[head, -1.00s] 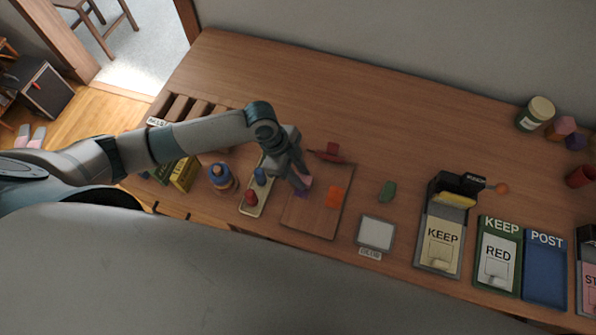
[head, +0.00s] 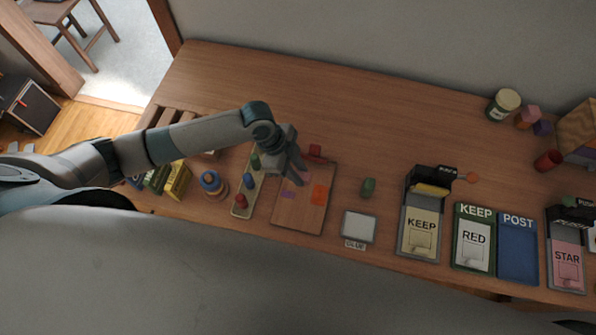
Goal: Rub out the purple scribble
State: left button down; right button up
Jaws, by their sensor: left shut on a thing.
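A purple scribble (head: 288,195) shows as a small patch on the left part of a brown board (head: 297,219). An orange patch (head: 320,194) is on the same board, to the right of it. My left gripper (head: 298,174) is over the far part of the board, just beyond the purple scribble. It is shut on a small pink block, which is mostly hidden by the fingers now. I cannot tell whether the block touches the board. My right gripper is not in view.
A red object (head: 315,153) lies at the board's far edge. A tray with coloured pegs (head: 241,209) stands left of the board. A green piece (head: 367,187) and a glue pad (head: 358,227) are to the right. The table behind is clear.

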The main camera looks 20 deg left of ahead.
pick_arm(q)
jog(key=shift+d+r+p, duration=0.1)
jog(key=shift+r+p, duration=0.35)
jog(key=shift+r, duration=0.8)
